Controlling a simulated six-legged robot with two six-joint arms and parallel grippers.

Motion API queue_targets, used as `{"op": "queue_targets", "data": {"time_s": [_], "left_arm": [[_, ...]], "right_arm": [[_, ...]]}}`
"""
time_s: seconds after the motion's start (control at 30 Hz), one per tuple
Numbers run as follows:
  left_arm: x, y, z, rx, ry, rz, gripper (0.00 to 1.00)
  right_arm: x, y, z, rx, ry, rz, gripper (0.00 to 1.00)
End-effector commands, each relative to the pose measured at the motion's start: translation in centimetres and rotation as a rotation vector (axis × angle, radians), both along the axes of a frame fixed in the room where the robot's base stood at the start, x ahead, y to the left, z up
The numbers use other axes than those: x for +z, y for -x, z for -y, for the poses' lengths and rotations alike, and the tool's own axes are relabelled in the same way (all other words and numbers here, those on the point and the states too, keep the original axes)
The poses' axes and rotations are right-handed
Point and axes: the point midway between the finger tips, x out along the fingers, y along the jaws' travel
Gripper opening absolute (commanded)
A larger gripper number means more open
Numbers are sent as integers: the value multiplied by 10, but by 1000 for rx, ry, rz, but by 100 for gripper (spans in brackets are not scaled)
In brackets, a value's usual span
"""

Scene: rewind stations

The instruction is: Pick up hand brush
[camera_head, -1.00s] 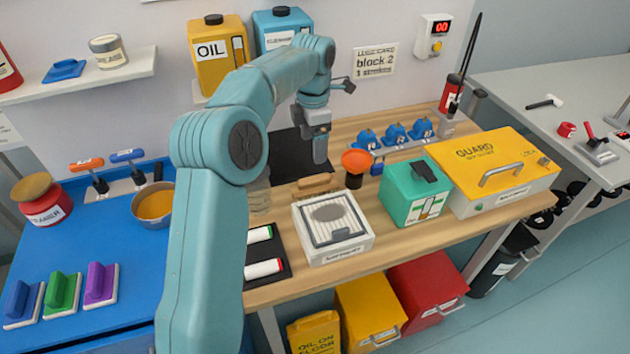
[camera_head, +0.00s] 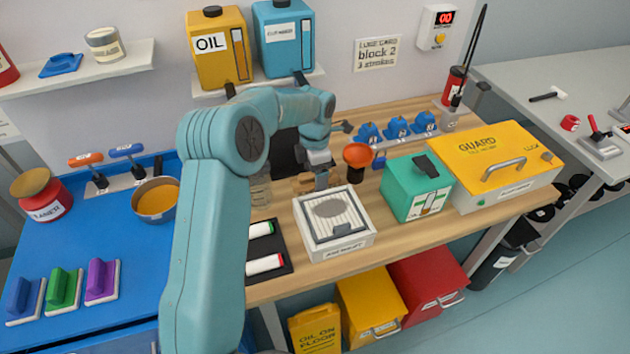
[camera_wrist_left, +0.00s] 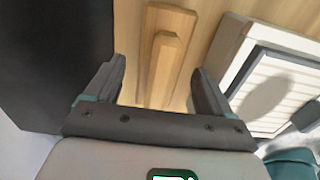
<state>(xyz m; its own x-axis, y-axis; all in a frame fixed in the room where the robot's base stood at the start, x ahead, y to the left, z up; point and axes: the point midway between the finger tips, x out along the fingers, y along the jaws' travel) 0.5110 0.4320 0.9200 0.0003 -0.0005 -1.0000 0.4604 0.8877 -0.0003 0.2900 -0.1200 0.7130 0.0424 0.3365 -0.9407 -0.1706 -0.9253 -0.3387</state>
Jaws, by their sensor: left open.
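The hand brush, a light wooden block with a raised grip, lies on the wooden bench; it shows in the head view (camera_head: 304,183), partly hidden behind my left gripper. In the left wrist view the brush (camera_wrist_left: 163,65) runs lengthwise between the two fingers. My left gripper (camera_head: 321,182) points down at the brush, and it also shows in the left wrist view (camera_wrist_left: 158,85). Its fingers are apart, one on each side of the brush, and I see no contact. My right gripper is not in view.
A white filter box (camera_head: 340,248) stands close in front of the brush. An orange funnel cup (camera_head: 357,156) is just right, and a dark panel (camera_wrist_left: 55,60) lies left in the wrist view. A green box (camera_head: 408,200) and a yellow guard box (camera_head: 500,190) stand further right.

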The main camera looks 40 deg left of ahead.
Motion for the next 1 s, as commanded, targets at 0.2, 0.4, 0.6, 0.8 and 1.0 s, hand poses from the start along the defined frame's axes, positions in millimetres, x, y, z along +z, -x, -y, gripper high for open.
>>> {"op": "queue_targets", "data": {"time_s": [0.2, 0.4, 0.6, 0.8, 1.0], "left_arm": [[0, 0, -1, 0, 0, 0, 41], [1, 0, -1, 0, 0, 0, 19], [3, -1, -1, 0, 0, 1, 19], [24, -1, -1, 1, -2, 5, 19], [72, -2, -1, 1, -3, 7, 19]], "right_arm": [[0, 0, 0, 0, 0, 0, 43], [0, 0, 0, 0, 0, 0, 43], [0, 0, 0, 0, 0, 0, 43], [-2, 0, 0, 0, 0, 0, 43], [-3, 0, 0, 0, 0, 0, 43]]}}
